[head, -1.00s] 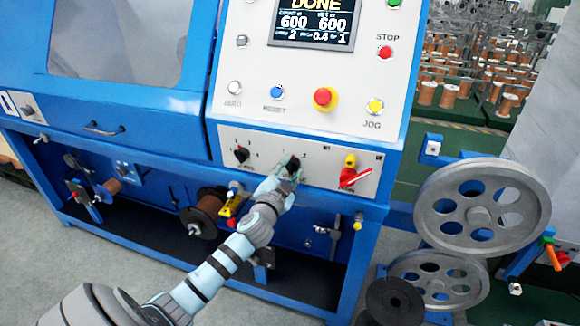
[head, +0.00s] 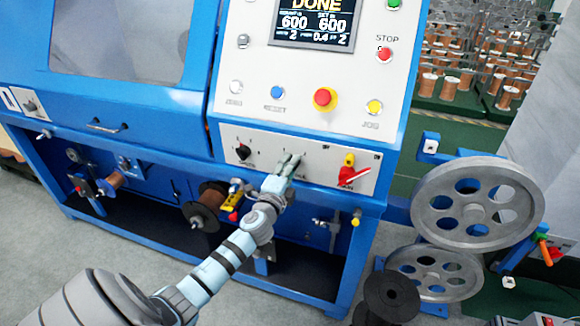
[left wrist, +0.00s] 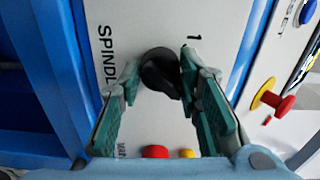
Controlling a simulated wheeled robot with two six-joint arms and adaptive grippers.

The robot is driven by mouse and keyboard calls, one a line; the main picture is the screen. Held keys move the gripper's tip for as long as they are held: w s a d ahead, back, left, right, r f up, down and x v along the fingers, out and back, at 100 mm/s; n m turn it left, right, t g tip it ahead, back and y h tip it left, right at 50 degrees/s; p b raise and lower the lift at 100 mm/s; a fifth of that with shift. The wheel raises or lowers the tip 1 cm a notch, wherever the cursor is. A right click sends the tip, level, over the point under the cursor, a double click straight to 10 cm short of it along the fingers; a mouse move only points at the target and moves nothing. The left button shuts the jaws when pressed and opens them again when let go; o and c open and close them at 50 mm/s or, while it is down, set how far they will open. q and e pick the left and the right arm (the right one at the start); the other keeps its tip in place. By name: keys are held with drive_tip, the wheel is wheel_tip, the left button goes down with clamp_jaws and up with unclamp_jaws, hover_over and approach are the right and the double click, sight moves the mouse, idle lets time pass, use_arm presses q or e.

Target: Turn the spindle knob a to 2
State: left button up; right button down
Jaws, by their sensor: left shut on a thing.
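The spindle knob (left wrist: 161,73) is a black rotary knob on the light grey panel; in the left wrist view it sits between my fingers, beside the printed letters "SPINDL" and a "1". My left gripper (head: 289,161) is at the middle of the lower control panel (head: 230,134), shut on the knob and mostly hiding it in the head view. The teal finger pads also show in the left wrist view (left wrist: 160,66), one on each side of the knob. The display (head: 314,22) reads "DONE", with a 2 at the right end of its bottom line. My right gripper is not in view.
Another black knob (head: 243,152) is left of my gripper, and a red main switch (head: 347,174) is to its right. Above are a red emergency button (head: 325,98), a blue button (head: 277,92) and a yellow button (head: 373,107). Large grey pulleys (head: 440,205) stand at right.

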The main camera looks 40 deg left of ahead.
use_arm(q)
drive_tip(key=shift+m, duration=0.4)
drive_tip(key=o, duration=1.2)
drive_tip(key=shift+c, duration=0.2)
drive_tip(key=v, duration=1.2)
